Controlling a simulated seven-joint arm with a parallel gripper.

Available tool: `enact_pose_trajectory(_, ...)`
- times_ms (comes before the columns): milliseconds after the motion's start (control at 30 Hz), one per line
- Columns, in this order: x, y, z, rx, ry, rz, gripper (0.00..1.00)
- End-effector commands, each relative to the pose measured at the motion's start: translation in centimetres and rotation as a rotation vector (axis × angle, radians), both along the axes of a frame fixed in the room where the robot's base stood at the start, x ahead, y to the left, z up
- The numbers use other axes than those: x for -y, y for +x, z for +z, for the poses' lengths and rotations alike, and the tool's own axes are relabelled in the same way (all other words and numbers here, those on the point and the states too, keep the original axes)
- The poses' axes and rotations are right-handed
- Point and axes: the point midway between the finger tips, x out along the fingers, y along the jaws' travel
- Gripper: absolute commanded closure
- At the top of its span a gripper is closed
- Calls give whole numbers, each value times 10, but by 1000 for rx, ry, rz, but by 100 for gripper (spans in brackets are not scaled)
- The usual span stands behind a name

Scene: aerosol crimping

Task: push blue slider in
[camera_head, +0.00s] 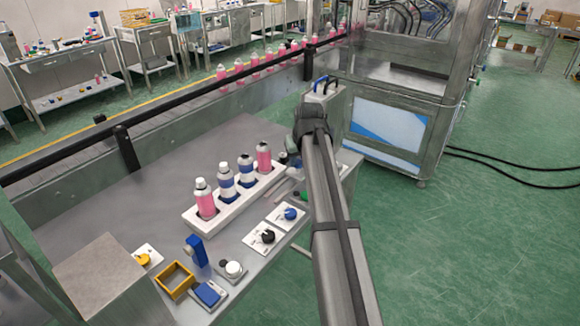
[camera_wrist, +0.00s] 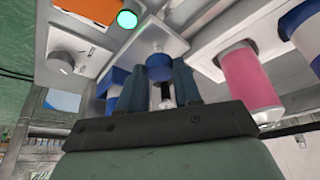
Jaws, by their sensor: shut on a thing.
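In the wrist view a blue slider (camera_wrist: 159,66), a rounded blue piece, stands out from a white housing (camera_wrist: 150,38). My gripper (camera_wrist: 160,80) has its two dark teal fingers on either side of the blue piece and is shut on it. How far the slider sits in the housing cannot be told. In the head view my arm covers the gripper and the slider.
A green lamp (camera_wrist: 127,19) glows beside an orange panel (camera_wrist: 85,9). A pink can (camera_wrist: 250,78) stands close to the right finger. In the head view a white rack (camera_head: 235,210) holds several cans. A black knob (camera_head: 267,236) is nearby.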

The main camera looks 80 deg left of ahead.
Motion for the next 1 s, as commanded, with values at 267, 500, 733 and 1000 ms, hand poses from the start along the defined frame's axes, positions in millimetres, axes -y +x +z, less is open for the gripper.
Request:
enact_pose_trajectory(267, -9, 9, 0, 0, 3, 1, 100)
enact_pose_trajectory(500, -10, 10, 1, 3, 5, -2, 63)
enact_pose_trajectory(733, -9, 9, 0, 2, 3, -1, 41)
enact_pose_trajectory(1000, -8, 8, 1, 0, 2, 0, 41)
